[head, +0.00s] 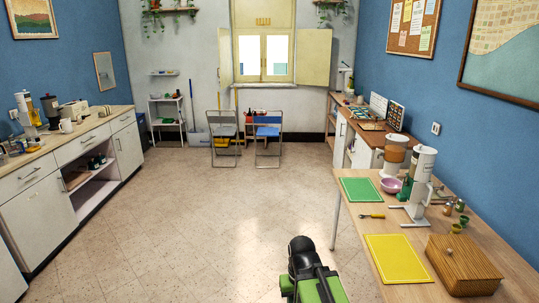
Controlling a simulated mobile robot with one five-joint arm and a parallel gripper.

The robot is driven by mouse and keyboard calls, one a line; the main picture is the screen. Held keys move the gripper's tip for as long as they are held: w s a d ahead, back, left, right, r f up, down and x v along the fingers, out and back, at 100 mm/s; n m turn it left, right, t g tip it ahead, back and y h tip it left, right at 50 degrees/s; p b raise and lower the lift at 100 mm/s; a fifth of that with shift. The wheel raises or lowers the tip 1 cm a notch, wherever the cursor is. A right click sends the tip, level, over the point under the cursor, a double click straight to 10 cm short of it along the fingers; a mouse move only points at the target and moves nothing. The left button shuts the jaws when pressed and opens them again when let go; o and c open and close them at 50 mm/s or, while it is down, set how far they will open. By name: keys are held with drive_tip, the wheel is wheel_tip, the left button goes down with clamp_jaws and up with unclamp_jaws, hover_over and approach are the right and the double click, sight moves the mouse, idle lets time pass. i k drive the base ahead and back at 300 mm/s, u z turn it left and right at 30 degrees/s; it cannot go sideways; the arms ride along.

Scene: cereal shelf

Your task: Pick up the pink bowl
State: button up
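The pink bowl (391,185) sits upright on the wooden table on the right. It stands just right of the green mat, in front of a dispenser with an orange-brown filling. A white dispenser stands close on its right. A green and black part of my arm shows at the bottom centre, left of the table and well apart from the bowl. No fingers of my gripper can be made out.
The wooden table (365,237) also bears a green mat (362,190), a yellow mat (397,258), a yellow-handled tool (372,216), a white dispenser (421,180) and a woven box (463,264). The floor (190,220) left of the table is clear. Two folding chairs stand at the back.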

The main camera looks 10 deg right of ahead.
sight(392, 186)
drive_tip(key=z, duration=0.25)
drive_tip(key=i, duration=2.05)
drive_tip(key=z, duration=0.4)
drive_tip(key=i, duration=1.1)
drive_tip(key=z, duration=0.3)
